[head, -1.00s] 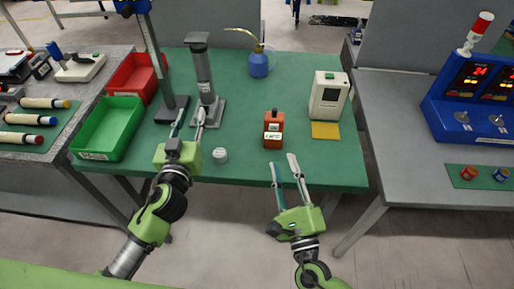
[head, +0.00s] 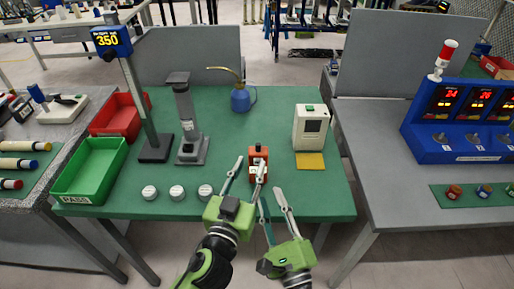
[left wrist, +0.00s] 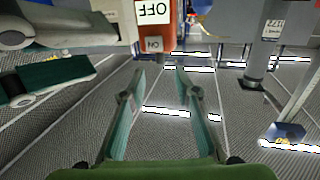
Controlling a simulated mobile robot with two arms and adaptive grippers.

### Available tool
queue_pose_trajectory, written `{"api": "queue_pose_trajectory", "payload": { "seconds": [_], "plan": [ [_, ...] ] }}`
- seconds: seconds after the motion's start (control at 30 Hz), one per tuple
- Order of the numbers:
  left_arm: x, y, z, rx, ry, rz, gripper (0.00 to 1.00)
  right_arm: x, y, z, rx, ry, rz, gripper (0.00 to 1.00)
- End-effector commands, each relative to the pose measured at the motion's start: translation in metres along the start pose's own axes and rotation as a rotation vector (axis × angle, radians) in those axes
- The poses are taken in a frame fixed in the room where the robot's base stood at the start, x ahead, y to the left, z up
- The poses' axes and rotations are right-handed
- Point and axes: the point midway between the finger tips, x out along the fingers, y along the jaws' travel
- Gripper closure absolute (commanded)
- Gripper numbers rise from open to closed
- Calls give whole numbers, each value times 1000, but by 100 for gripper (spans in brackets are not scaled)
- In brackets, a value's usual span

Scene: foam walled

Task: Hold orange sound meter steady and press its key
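The orange sound meter (head: 257,153) stands on the green table, with white labels on it. My left gripper (head: 250,162) is open at its near side, and one finger overlaps the meter in the head view. In the left wrist view the open fingers (left wrist: 160,69) point toward the meter (left wrist: 174,14), whose orange side and OFF and ON labels show at the top. Contact cannot be told. The key cannot be made out. My right gripper (head: 270,195) is open and empty at the table's front edge, just right of the left gripper.
Three white round pieces (head: 176,192) lie along the front left. A grey stand (head: 190,130), blue oil can (head: 240,98) and cream box (head: 310,128) with a yellow pad stand farther back. Green (head: 92,168) and red bins are at left. Table between meter and oil can is clear.

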Motion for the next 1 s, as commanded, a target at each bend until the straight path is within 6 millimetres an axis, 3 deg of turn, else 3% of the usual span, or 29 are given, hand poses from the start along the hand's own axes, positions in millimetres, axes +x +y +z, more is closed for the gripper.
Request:
{"api": "queue_pose_trajectory", "payload": {
  "seconds": [0.3,0.5,0.97,1.0],
  "plan": [
    [54,0,-1,2,3,-1,71,0,0,0,0,0,0,72],
    [78,0,0,1,0,-1,71,0,0,0,0,0,0,72],
    [88,0,0,-1,-1,-1,71,0,0,0,0,0,0,72],
    [88,0,0,-1,-1,-1,81,0,0,0,0,0,0,72]
  ]
}}
